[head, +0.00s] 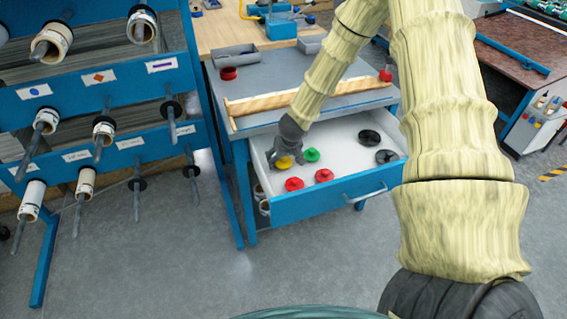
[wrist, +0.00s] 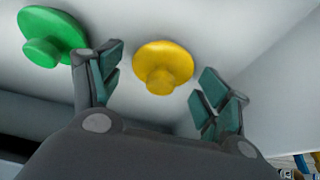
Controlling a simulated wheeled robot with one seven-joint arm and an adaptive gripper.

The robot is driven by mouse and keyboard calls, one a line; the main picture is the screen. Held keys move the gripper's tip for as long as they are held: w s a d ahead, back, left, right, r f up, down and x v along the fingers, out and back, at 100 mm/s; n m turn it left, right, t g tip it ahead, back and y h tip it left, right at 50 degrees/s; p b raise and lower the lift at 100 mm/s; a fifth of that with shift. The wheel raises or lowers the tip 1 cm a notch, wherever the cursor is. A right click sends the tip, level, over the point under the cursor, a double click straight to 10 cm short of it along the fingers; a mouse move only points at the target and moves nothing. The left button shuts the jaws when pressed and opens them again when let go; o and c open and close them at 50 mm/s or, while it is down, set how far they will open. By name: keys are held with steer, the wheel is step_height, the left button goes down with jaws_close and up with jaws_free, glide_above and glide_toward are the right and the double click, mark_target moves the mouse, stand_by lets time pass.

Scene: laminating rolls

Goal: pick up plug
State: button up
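Several plugs lie in the open white drawer (head: 345,181). A yellow plug (head: 284,163) is at its left side, directly under my gripper (head: 287,152). In the wrist view the yellow plug (wrist: 162,68) shows between and beyond my two teal-padded fingertips (wrist: 155,82), which are spread apart and hold nothing. A green plug (head: 312,155) is just to the right of the yellow one in the head view; in the wrist view it (wrist: 52,37) lies outside the left finger. Two red plugs (head: 294,184) (head: 324,175) lie nearer the drawer front.
Black discs (head: 369,137) (head: 386,156) lie at the drawer's right. The blue drawer front (head: 340,194) and side walls surround the plugs closely. A wooden bar (head: 300,99) lies on the top above. A blue roll rack (head: 100,88) stands at left.

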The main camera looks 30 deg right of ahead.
steer(key=c, duration=0.6)
